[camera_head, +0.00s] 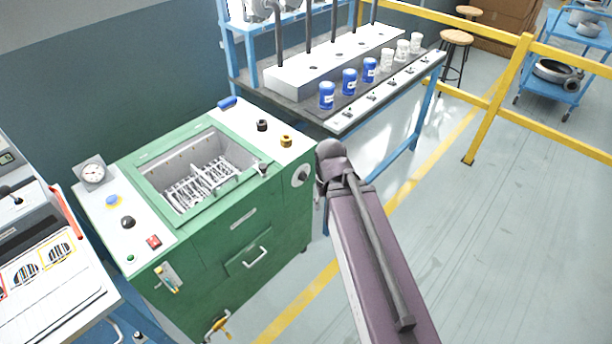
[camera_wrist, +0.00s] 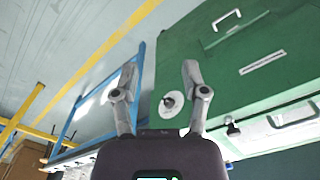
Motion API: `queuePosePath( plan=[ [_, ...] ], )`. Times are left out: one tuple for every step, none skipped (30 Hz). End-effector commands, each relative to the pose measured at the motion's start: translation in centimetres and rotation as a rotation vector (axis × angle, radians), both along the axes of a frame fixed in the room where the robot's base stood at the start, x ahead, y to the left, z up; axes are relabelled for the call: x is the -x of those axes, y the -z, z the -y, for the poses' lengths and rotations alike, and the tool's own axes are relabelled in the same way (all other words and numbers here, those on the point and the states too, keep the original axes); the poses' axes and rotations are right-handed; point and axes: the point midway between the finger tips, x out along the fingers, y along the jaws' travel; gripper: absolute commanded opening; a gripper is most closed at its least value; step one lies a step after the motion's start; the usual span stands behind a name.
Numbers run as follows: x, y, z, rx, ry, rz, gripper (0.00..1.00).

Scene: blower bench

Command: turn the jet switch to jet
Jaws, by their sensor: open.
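A round white dial with a dark knob (camera_head: 300,175) sits on the right end face of the green machine (camera_head: 225,245). It is the likely jet switch, but I cannot read any label or its setting. In the wrist view the dial (camera_wrist: 171,104) shows between my gripper's fingers, nearer the right one. My gripper (camera_wrist: 158,72) is open and empty, its two grey fingers spread apart. I cannot tell how far it is from the dial, and no contact is visible.
The machine's top has an open basin with a wire rack (camera_head: 205,180), a black knob (camera_head: 262,125) and a yellow knob (camera_head: 286,141). A blue-framed bench (camera_head: 345,123) with blue and white canisters stands behind.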

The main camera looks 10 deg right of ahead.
Motion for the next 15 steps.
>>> queuePosePath(
  plan=[
    [0.0, 0.0, 0.0, 0.0, 0.0, 0.0, 0.57],
    [0.0, 0.0, 0.0, 0.0, 0.0, 0.0, 0.57],
    [0.0, 0.0, 0.0, 0.0, 0.0, 0.0, 0.69],
    [-0.1, 0.0, 0.0, 0.0, -0.001, 0.001, 0.78],
    [-0.1, 0.1, 0.0, 0.0, -0.003, 0.002, 0.86],
    [-0.4, 0.2, 0.0, -0.001, -0.009, 0.005, 0.86],
    [-0.6, 0.3, 0.0, -0.002, -0.015, 0.009, 0.86],
    [-0.9, 0.4, 0.0, -0.004, -0.023, 0.014, 0.86],
    [-1.5, 0.7, 0.0, -0.006, -0.038, 0.023, 0.86],
    [-2.0, 0.9, -0.2, -0.008, -0.054, 0.031, 0.86],
    [-2.6, 1.2, -0.5, -0.01, -0.073, 0.041, 0.86],
    [-3.5, 1.5, -0.6, -0.014, -0.102, 0.058, 0.86],
    [-4.3, 1.8, -0.6, -0.016, -0.127, 0.071, 0.86],
    [-5.2, 2.2, -0.6, -0.017, -0.153, 0.088, 0.86],
    [-6.5, 2.7, -0.6, -0.019, -0.192, 0.111, 0.86]
  ],
)
